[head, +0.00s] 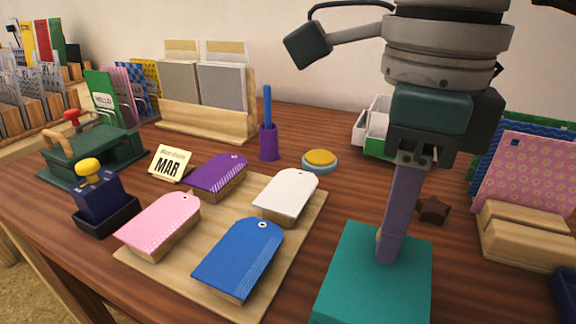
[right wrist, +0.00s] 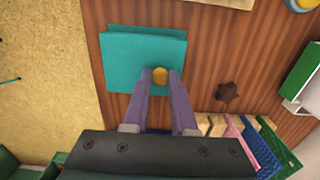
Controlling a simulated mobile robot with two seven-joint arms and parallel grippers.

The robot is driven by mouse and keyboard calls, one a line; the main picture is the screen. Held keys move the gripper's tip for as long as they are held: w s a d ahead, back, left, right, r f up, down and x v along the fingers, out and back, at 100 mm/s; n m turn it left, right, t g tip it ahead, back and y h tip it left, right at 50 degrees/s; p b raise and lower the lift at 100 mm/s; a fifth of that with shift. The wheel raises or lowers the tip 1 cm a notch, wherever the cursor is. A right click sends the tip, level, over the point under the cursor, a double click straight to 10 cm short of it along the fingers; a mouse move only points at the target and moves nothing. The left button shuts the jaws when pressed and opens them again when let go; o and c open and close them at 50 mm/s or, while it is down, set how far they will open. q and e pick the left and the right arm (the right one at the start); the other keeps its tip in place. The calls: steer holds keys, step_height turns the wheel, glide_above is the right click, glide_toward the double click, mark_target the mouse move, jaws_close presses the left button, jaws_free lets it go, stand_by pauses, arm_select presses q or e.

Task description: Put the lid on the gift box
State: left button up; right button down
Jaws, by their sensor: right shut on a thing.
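The teal gift box and its lid show as one teal block at the front right in the head view. The lid (head: 346,275) faces up, with a small yellow knob (right wrist: 160,75) that shows best in the right wrist view. My right gripper (head: 385,258) points down over the lid, with its purple fingers on either side of the knob, shut on it. In the right wrist view the teal lid (right wrist: 130,65) lies over a slightly offset teal edge of the gift box (right wrist: 150,33). I cannot tell whether they touch. My left gripper is out of view.
A wooden board with several coloured tags (head: 240,258) lies left of the box. A dark star (head: 432,209) lies just right of my gripper. A wooden card holder (head: 522,238) stands at the right. A white and green tray (head: 370,140) stands behind.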

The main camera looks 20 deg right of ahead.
steer(key=c, duration=0.6)
jaws_free()
steer(key=shift+c, duration=0.2)
steer(key=o, duration=0.5)
steer(key=shift+r, duration=0.15)
steer(key=shift+r+p, duration=2.6)
steer(key=shift+r, duration=0.85)
